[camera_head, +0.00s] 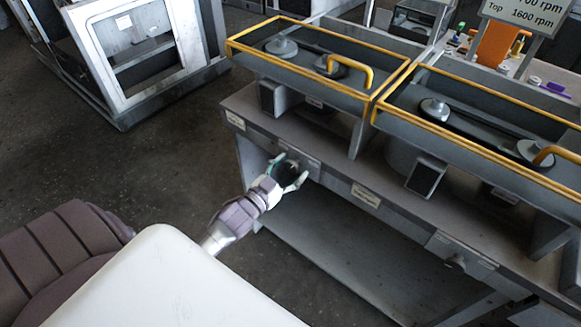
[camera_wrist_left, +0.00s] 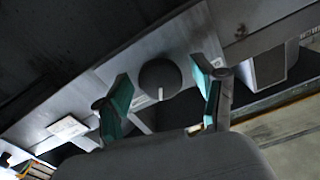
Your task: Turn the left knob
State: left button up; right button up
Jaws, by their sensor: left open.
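The left knob (camera_wrist_left: 158,76) is dark and round with a white mark, on a light plate on the front of the grey bench. In the wrist view it sits between the two teal-padded fingers of my left gripper, with visible gaps on both sides. The mark points toward the bottom of that view. My left gripper (camera_head: 290,170) is open at the left end of the bench front in the head view, largely covering the knob there. Whether the fingers reach around the knob or stop short of it, I cannot tell. My right gripper is not in view.
A second knob (camera_head: 455,263) is on the bench front at the right. A label (camera_head: 366,195) sits between the knobs. A grey metal frame (camera_head: 125,105) stands at the back left. The floor between is clear.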

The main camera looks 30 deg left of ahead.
pick_arm(q)
jog(key=shift+w, duration=0.1)
jog(key=c, duration=1.1)
jog(key=shift+r+n+p, duration=0.25)
jog(key=shift+n+p, duration=0.85)
jog(key=shift+n, duration=0.1)
jog(key=shift+c, duration=0.2)
jog(key=n, duration=0.2)
jog(key=shift+f+n+p, duration=0.2)
jog(key=shift+n+p, duration=0.2)
jog(key=o, duration=1.1)
jog(key=shift+o, duration=0.2)
